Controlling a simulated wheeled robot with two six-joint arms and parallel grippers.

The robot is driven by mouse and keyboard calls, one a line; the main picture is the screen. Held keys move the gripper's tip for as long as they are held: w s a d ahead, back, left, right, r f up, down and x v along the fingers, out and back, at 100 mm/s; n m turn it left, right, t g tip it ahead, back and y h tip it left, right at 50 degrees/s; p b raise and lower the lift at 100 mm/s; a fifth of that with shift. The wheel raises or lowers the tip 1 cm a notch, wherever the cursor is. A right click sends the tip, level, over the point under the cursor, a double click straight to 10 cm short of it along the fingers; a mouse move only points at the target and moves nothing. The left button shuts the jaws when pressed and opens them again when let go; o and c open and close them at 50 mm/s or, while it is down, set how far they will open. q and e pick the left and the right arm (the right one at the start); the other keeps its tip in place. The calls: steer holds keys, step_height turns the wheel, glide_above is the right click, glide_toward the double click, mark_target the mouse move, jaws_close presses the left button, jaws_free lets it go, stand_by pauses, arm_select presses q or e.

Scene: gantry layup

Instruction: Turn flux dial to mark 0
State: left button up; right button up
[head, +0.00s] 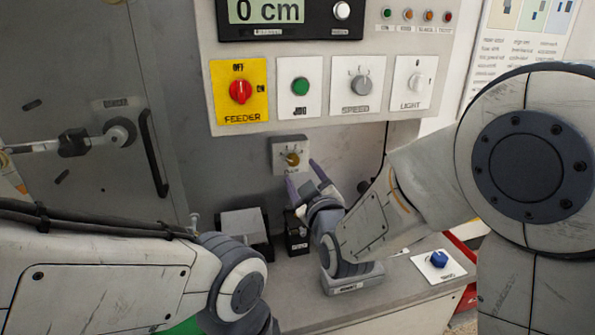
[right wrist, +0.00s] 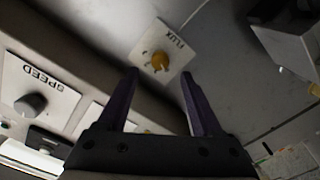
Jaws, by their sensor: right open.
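The flux dial (head: 292,159) is a small yellow-brown knob on a pale square plate, mounted on the grey wall below the control panel. In the right wrist view the flux dial (right wrist: 160,60) sits ahead of and between my fingertips, on a plate lettered FLUX. My right gripper (head: 302,172) has purple fingers spread open, just below and in front of the dial. In the right wrist view my right gripper (right wrist: 160,75) is empty, with a finger on each side of the knob's line; I cannot tell any contact. The dial's exact pointer mark is too small to read. My left gripper is out of view.
The control panel above holds the red feeder switch (head: 240,91), green jog button (head: 300,87), grey speed knob (head: 361,88) and white light knob (head: 417,84). A grey box (head: 244,226) and a black block (head: 297,240) stand below. A blue knob (head: 438,259) is on the ledge.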

steer(key=v, duration=0.4)
steer(key=shift+s, duration=0.1)
steer(key=s+a+f+m+g+p, duration=0.1)
steer(key=s+a+f+g+p, duration=0.25)
steer(key=s+f+g, duration=0.5)
steer(key=s+d+g+h+p, duration=0.1)
steer(key=s+d+g, duration=0.2)
steer(key=s, duration=0.7)
steer(key=s+d+m+g+h+p, duration=0.1)
steer(key=s+d+g+h, duration=0.1)
steer(key=s+g, duration=0.4)
steer(key=s, duration=0.4)
steer(key=shift+s+d+m+h, duration=0.15)
steer(key=shift+d+m+h, duration=0.15)
steer(key=shift+d, duration=0.1)
